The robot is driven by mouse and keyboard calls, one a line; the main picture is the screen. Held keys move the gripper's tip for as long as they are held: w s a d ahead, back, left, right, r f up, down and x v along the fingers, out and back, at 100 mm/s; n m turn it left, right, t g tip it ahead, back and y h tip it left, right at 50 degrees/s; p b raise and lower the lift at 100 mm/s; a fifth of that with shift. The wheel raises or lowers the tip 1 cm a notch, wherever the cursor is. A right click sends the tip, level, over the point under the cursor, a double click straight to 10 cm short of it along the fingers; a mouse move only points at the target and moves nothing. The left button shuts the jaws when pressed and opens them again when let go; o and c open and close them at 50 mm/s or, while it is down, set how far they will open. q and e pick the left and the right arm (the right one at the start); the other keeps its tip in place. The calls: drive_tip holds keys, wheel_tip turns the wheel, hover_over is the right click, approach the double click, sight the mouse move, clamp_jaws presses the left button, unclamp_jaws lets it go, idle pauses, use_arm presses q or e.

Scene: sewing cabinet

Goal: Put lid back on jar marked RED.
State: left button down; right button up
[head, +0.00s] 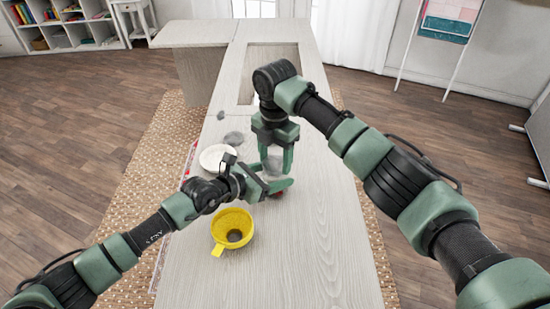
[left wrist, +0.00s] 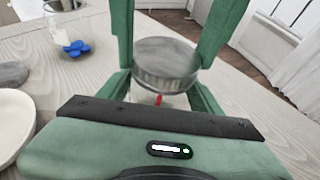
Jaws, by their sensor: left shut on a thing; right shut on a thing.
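A round grey metal lid (left wrist: 166,62) is between the two upright fingers of my right gripper (head: 275,168) in the left wrist view. The right gripper points down and is shut on the lid. Just below is a pale jar (left wrist: 175,101) with a small red mark; most of it is hidden by the lid and by my left gripper. My left gripper (head: 276,185) comes in from the left, low down, and is shut on the jar. I cannot tell whether the lid touches the jar's rim. Some red shows beside the left fingertips in the head view.
A yellow funnel (head: 220,238) lies in front of my left gripper. A white plate (head: 212,157) and a grey lid (head: 233,137) are behind the left wrist. The table's right side is clear.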

drive_tip(key=m, duration=0.5)
drive_tip(key=shift+a, duration=0.1)
drive_tip(key=m, duration=1.2)
drive_tip(key=shift+m, duration=0.4)
drive_tip(key=m, duration=0.7)
drive_tip(key=shift+m, duration=0.3)
drive_tip(key=m, duration=0.5)
drive_tip(key=shift+f, duration=0.1)
drive_tip(key=m, duration=0.4)
drive_tip(key=o, duration=1.5)
drive_tip(key=shift+o, duration=0.2)
